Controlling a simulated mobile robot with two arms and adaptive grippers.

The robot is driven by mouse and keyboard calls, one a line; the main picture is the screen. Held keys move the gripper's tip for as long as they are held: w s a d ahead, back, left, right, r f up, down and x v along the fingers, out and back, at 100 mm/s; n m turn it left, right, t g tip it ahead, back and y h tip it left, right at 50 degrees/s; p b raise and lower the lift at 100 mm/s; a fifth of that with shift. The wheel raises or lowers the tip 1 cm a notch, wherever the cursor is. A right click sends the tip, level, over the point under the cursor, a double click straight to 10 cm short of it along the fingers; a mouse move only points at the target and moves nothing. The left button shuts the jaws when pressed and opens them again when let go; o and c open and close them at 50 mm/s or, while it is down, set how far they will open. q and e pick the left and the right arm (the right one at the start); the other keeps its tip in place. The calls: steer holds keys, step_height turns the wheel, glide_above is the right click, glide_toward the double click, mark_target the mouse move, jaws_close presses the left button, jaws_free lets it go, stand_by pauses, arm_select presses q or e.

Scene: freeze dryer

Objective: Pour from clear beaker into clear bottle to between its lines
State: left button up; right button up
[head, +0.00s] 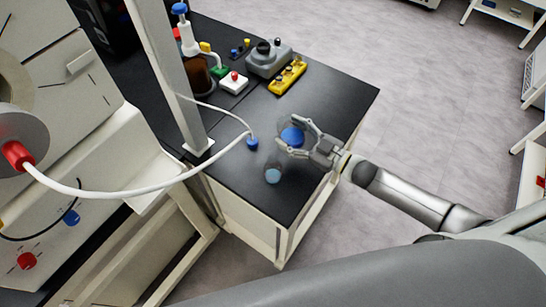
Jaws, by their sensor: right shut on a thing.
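My right gripper (295,134) reaches in from the right over the near end of the black bench. It is shut around a clear vessel with deep blue liquid (291,137), which looks like the clear beaker. A second small clear vessel with pale blue contents (273,176), likely the clear bottle, stands on the bench just nearer and to the left of the gripper. The two look apart. The bottle's lines are too small to make out. I cannot tell whether the held beaker touches the bench. My left gripper is not in view.
A pale post (172,75) rises at left. A grey device (268,60), yellow block (288,76) and white button box (234,83) stand farther back. The bench's right part is clear.

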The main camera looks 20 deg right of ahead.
mark_target(287, 129)
steer(key=shift+s+a+f+n, duration=0.1)
steer(key=shift+a+f+n, duration=0.15)
steer(key=shift+n, duration=0.25)
steer(key=shift+s+a+r+n+p, duration=0.1)
steer(key=shift+r+n+p, duration=0.3)
steer(key=shift+r, duration=0.45)
steer(key=shift+s+a+r+n+p, duration=0.15)
steer(key=shift+s+r+n+p, duration=0.15)
steer(key=shift+r+p, duration=0.2)
steer(key=r, duration=0.1)
steer(key=n+p, duration=0.1)
steer(key=a+r+n+p, duration=0.1)
steer(key=shift+s+a+r, duration=0.1)
steer(key=shift+s+r, duration=0.15)
steer(key=shift+r, duration=0.1)
steer(key=shift+s+r+n+b, duration=0.15)
steer(key=shift+n+b, duration=0.15)
steer(key=shift+n, duration=0.3)
steer(key=shift+r, duration=0.1)
